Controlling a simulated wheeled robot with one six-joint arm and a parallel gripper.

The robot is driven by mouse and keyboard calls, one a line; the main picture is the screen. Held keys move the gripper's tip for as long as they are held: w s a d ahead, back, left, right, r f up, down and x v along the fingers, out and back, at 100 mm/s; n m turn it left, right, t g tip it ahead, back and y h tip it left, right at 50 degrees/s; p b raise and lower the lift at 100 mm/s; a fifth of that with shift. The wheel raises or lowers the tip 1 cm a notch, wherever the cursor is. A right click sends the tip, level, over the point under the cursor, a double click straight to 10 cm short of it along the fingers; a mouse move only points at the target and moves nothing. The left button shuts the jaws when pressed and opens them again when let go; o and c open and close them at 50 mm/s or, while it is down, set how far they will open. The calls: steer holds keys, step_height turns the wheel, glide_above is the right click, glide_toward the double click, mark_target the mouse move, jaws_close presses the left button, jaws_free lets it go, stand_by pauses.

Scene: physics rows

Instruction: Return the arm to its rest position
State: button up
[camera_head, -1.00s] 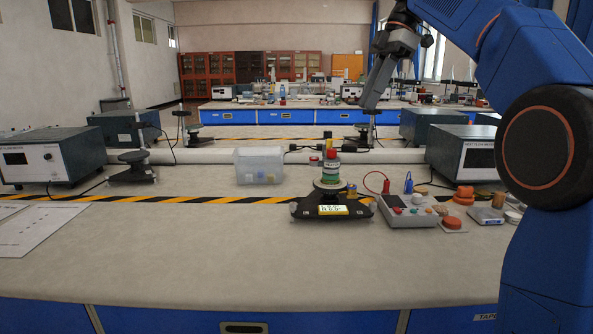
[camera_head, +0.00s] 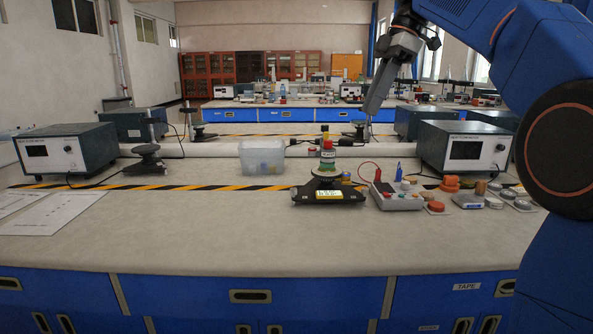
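My gripper (camera_head: 376,104) hangs at the end of my blue arm in the upper right of the head view, pointing down. It is raised well above the near bench and clear of everything on it. I see it side-on, so the gap between its fingers does not show. Nothing is visible hanging from it.
On the near bench (camera_head: 200,240) stand a black base (camera_head: 310,196) with a stacked coloured piece, a clear bin (camera_head: 262,157), a control box (camera_head: 397,196), and grey instruments (camera_head: 66,148) and (camera_head: 464,147). Papers (camera_head: 62,210) lie at left. The front of the bench top is clear.

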steer(key=s+d+f+m+t+h, duration=0.1)
steer(key=s+d+f+m, duration=0.2)
steer(key=s+f+m, duration=0.3)
steer(key=s+d+f+m+t+h, duration=0.2)
steer(key=s+d+f+m, duration=0.2)
steer(key=s+f, duration=1.1)
steer(key=s+d+f+m+t+h, duration=0.1)
steer(key=s+d+f+m, duration=0.3)
steer(key=f, duration=1.4)
steer(key=s+m+t, duration=0.1)
steer(key=s+m, duration=0.3)
steer(key=s, duration=0.2)
steer(key=shift+s+f+m, duration=0.2)
steer(key=shift+m, duration=0.2)
steer(key=shift+o, duration=0.4)
steer(key=shift+d, duration=0.1)
